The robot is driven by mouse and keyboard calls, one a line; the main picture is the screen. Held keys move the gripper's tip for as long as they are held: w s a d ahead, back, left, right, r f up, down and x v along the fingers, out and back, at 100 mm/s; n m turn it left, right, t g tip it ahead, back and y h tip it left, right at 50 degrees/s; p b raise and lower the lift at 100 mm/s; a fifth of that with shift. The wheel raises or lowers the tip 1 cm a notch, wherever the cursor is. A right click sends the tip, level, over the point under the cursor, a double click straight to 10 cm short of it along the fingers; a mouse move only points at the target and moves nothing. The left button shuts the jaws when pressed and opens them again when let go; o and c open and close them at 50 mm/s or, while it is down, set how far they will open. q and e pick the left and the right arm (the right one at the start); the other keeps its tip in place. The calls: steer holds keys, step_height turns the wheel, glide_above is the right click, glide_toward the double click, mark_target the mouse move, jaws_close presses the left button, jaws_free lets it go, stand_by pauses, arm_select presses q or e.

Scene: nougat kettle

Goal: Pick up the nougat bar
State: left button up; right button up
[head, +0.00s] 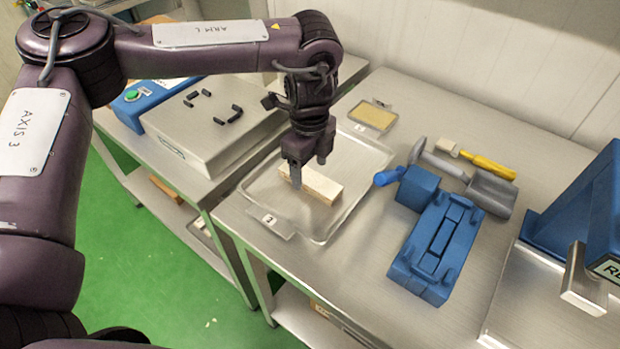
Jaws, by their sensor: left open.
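The nougat bar (318,186) is a pale cream block. It lies on a shallow metal tray (336,222) with a label tag at its front left corner. My left gripper (309,175) points down over the bar, with its jaws open. One finger is in front of the bar and hides part of it; the other is toward its far side. I cannot tell whether the fingers touch the bar. My right gripper is not in view.
Right of the tray stand a blue fixture (437,250), a grey scoop (491,194) and a yellow-handled tool (488,166). A small tray (373,116) lies behind. A lidded steel box (212,125) stands left, across a gap between tables. A blue machine (580,215) is at right.

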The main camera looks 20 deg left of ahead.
mark_target(310, 181)
arm_select(q)
step_height(310, 181, down, 2)
steer(key=shift+w+f, duration=0.1)
steer(key=shift+f, duration=0.3)
steer(key=c, duration=1.1)
steer(key=shift+c, duration=0.3)
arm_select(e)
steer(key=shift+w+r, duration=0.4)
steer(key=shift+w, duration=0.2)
arm_select(q)
steer(key=shift+r, duration=0.15)
